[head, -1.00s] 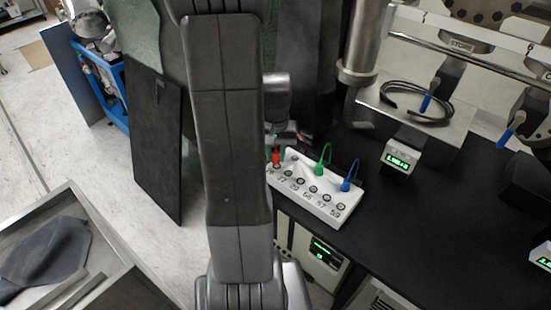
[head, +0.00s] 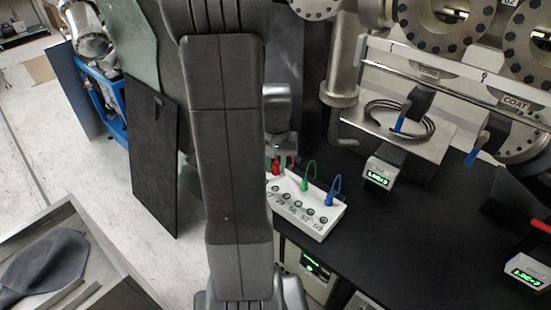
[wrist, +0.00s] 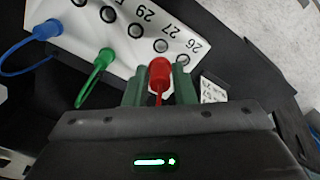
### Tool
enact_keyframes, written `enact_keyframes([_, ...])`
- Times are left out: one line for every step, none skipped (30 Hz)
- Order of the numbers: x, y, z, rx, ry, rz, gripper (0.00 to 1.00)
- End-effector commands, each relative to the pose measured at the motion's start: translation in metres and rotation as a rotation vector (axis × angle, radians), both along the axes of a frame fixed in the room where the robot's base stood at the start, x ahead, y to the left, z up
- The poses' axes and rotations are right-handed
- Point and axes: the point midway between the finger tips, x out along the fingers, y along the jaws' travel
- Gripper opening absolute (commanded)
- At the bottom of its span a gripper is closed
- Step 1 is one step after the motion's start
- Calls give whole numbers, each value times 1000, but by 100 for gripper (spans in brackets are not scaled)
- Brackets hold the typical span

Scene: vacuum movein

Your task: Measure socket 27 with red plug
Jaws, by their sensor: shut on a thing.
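The white socket panel (head: 318,229) lies on the black bench, its left end hidden behind my arm. In the wrist view, numbered sockets run along the panel (wrist: 178,22). Socket 27 (wrist: 161,46) sits between sockets 26 (wrist: 182,59) and 29 (wrist: 136,30), and looks empty. My gripper (wrist: 160,84) is shut on the red plug (wrist: 160,73), which has green fingers on both sides. The plug's head shows just below sockets 27 and 26 in that view; its height over the panel cannot be told. The red plug also shows in the head view (head: 276,167).
A green plug (head: 309,168) and a blue plug (head: 334,183) with looped leads stand at the panel's back edge. A lit display box (head: 379,174) and a metal pipe (head: 341,90) stand behind.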

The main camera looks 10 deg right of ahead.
Motion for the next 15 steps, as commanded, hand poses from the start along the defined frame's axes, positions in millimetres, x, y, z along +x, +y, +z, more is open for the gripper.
enact_keyframes([0,0,-5,0,0,0,0])
enact_keyframes([0,0,-7,0,0,0,0])
enact_keyframes([0,0,-10,0,0,0,0])
enact_keyframes([0,0,-12,0,1,0,0])
enact_keyframes([0,0,-14,0,1,0,0])
enact_keyframes([0,0,-18,0,1,0,0])
enact_keyframes([0,0,-21,0,1,0,0])
enact_keyframes([0,0,-23,0,1,0,0])
enact_keyframes([0,0,-27,0,1,0,0])
enact_keyframes([0,0,-30,1,2,0,0])
enact_keyframes([0,0,-33,1,2,0,0])
enact_keyframes([0,0,-36,1,2,0,0])
enact_keyframes([0,0,-39,1,2,0,0])
enact_keyframes([0,0,-41,0,1,0,0])
enact_keyframes([0,0,-44,0,1,0,0])
